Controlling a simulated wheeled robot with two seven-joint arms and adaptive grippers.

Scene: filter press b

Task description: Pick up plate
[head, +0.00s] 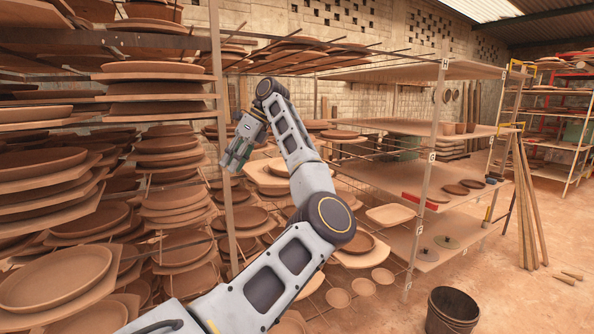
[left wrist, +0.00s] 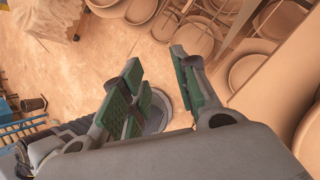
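Many brown clay plates lie on boards and racks; which one the task means cannot be told. One large round plate (head: 57,277) lies on a board at the lower left of the head view. Stacked plates (head: 170,140) stand on the rack behind my left gripper (head: 235,158). That gripper is raised by the rack post, its fingers pointing down. In the left wrist view my left gripper (left wrist: 157,60) has its green-padded fingers apart with nothing between them. Round plates (left wrist: 247,70) lie beyond the right finger there. My right gripper is not in view.
A metal rack post (head: 222,120) stands close beside the gripper. Shelves (head: 420,205) with dishes fill the middle. A dark bucket (head: 452,310) stands on the floor at the lower right. Wooden poles (head: 527,200) lean by the shelves. The right-hand floor is mostly free.

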